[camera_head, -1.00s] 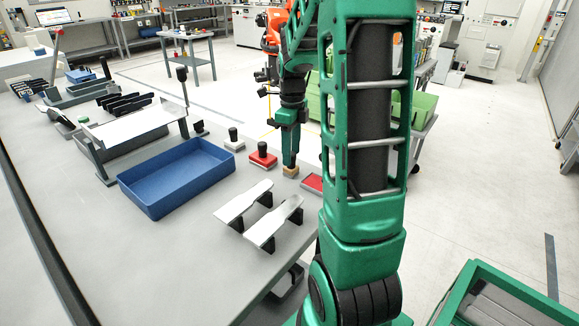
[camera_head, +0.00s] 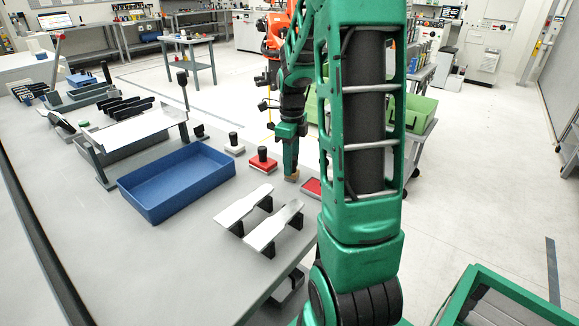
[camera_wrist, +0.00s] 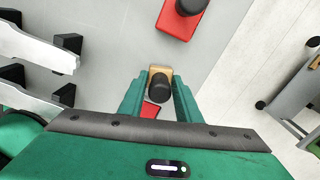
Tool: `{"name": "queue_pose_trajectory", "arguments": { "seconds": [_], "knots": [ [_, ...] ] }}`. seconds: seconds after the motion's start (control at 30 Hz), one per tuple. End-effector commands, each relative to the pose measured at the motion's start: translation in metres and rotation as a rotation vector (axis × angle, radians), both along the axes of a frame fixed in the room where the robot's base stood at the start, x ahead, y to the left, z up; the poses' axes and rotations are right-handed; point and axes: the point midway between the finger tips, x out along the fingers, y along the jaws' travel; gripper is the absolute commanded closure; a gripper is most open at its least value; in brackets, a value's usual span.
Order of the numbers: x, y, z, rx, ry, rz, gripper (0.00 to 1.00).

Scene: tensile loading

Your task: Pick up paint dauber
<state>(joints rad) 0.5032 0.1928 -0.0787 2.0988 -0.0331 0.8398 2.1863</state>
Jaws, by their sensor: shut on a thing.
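The paint dauber, a tan block (camera_head: 292,177) with a black round handle, is near the table's right edge in the head view. In the wrist view its black handle (camera_wrist: 159,88) stands between the two green fingers, with the tan base (camera_wrist: 160,69) showing past it. My gripper (camera_head: 290,166) points down over the dauber and is shut on it; the fingers hide most of it in the head view. It seems to be at table height, but I cannot tell whether its base touches the table.
A red block with a black knob (camera_head: 263,161) sits close by on the left, and a white one (camera_head: 235,146) lies beyond it. A red flat pad (camera_head: 311,186) lies at right. Metal specimens (camera_head: 274,226) on black supports and a blue tray (camera_head: 150,207) stand nearer.

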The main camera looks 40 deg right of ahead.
Motion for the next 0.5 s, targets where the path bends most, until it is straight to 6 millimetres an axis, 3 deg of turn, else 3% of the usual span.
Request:
{"name": "queue_pose_trajectory", "arguments": {
  "seconds": [0.17,0.37,0.5],
  "knots": [
    [0.0,0.0,0.01,-0.001,-0.002,0.0,0.92],
    [0.001,0.0,0.038,-0.002,-0.003,0.0,0.92],
    [0.01,0.024,0.055,-0.002,-0.003,0.006,0.92]
  ]
}}
